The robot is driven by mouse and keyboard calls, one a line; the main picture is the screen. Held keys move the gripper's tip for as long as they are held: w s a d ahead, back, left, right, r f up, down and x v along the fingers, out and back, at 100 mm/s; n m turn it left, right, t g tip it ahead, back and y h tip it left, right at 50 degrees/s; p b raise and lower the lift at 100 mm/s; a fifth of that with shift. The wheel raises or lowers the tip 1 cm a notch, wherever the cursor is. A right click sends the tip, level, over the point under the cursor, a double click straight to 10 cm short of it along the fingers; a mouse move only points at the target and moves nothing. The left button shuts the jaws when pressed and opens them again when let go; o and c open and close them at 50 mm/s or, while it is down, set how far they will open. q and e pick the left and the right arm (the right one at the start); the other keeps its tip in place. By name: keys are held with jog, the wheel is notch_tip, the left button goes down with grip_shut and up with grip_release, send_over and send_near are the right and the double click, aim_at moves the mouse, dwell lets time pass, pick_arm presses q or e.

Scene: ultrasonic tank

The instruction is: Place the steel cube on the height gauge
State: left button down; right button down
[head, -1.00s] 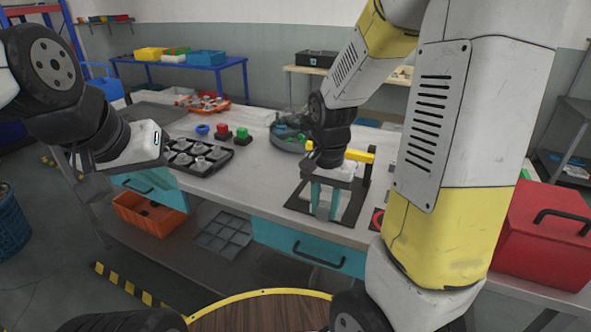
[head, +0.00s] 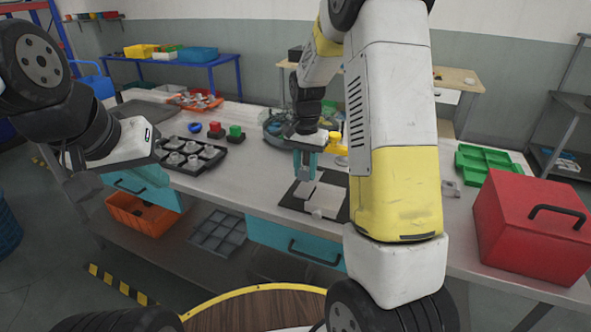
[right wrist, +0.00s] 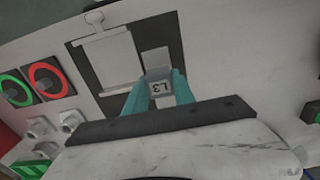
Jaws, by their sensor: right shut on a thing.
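The steel cube (right wrist: 161,88), pale grey with a dark printed mark, sits between the teal fingers of my right gripper (right wrist: 158,93) in the right wrist view. In the head view my right gripper (head: 304,166) is shut on it above the back left of a dark mat (head: 286,203). A pale flat plate (head: 327,198) lies on this mat. A yellow-topped part (head: 334,140), partly hidden by my right arm, stands behind; I cannot tell whether it or the plate belongs to the height gauge. My left gripper (head: 82,186) hangs at the left, its jaws unclear.
A black tray of metal parts (head: 188,155) and red and green blocks (head: 226,131) stand left of the mat. A round grey bin (head: 275,128) is behind. A green tray (head: 490,163) and a red box (head: 535,225) are at the right. The bench front edge is clear.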

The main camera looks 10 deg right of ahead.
aim_at(305, 180)
jog(key=shift+s+f, duration=0.15)
jog(key=shift+f, duration=1.55)
jog(key=c, duration=1.1)
grip_release()
jog(key=shift+f, duration=0.15)
jog(key=shift+o, duration=0.2)
